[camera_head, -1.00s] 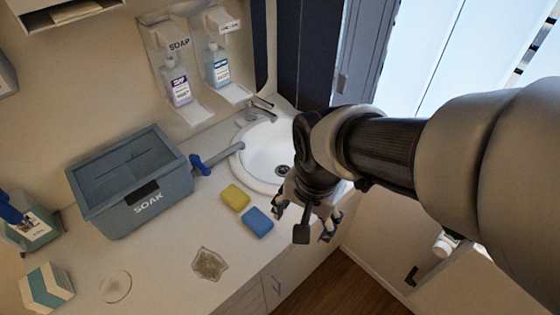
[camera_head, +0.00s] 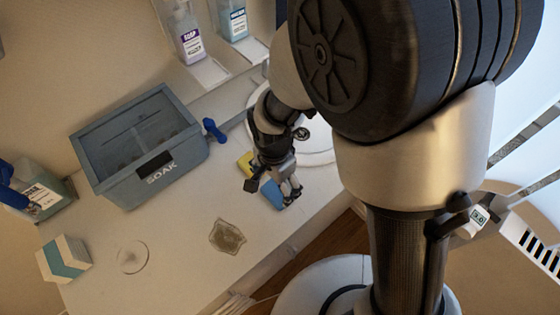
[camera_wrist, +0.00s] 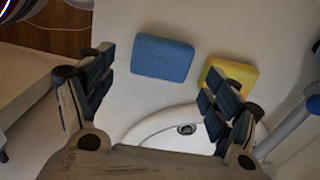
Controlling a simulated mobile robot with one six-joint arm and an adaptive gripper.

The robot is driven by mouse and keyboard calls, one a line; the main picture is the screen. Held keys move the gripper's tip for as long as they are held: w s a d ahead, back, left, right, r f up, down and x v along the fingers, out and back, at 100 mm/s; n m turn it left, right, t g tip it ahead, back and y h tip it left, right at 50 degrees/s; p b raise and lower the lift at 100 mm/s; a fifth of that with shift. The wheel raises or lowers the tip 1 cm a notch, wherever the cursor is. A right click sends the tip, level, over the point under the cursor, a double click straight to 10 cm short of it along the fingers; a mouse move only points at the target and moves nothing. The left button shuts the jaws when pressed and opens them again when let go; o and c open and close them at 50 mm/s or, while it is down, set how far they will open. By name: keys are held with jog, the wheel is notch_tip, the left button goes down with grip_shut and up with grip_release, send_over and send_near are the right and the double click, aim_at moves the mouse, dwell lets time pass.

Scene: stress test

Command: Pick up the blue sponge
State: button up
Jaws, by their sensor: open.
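The blue sponge (camera_head: 272,193) lies on the white counter, partly hidden behind my gripper in the head view. In the wrist view the blue sponge (camera_wrist: 162,58) lies flat beyond my fingertips, between the lines of the two fingers and nearer the left one. My gripper (camera_head: 272,190) is open and empty above the counter; in the wrist view its fingers (camera_wrist: 152,82) are spread wide apart. The yellow sponge (camera_wrist: 231,77) lies just right of the blue one, partly covered by the right finger. The yellow sponge (camera_head: 245,162) also shows behind my gripper in the head view.
The sink (camera_wrist: 180,127) is close to the sponges. A grey SOAK bin (camera_head: 140,165), a glass dish (camera_head: 227,236), a round clear dish (camera_head: 132,257) and a box (camera_head: 64,259) stand on the counter. Soap bottles (camera_head: 188,38) stand at the back.

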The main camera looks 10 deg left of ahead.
aim_at(277, 192)
jog(key=f, duration=0.2)
jog(key=f+b, duration=0.1)
jog(key=f, duration=0.1)
jog(key=w+f+b, duration=0.1)
jog(key=f, duration=0.1)
jog(key=shift+f, duration=0.2)
jog(key=shift+r, duration=0.1)
jog(key=shift+s, duration=0.1)
jog(key=c, duration=0.6)
jog(key=shift+c, duration=0.2)
jog(key=shift+r, duration=0.1)
notch_tip(277, 192, up, 20)
jog(key=p, duration=0.6)
jog(key=w+d+f+n, duration=0.2)
jog(key=w+d, duration=0.1)
jog(key=d, duration=0.4)
jog(key=w+d+f+n+b, duration=0.1)
jog(key=w+d+f+n, duration=0.2)
jog(key=d, duration=0.3)
jog(key=w+d+f+n+b, duration=0.1)
jog(key=w+d+f+n, duration=0.1)
jog(key=d, duration=0.5)
jog(key=shift+w+d+f+n, duration=0.35)
jog(key=shift+w+f, duration=0.1)
jog(key=shift+w, duration=0.65)
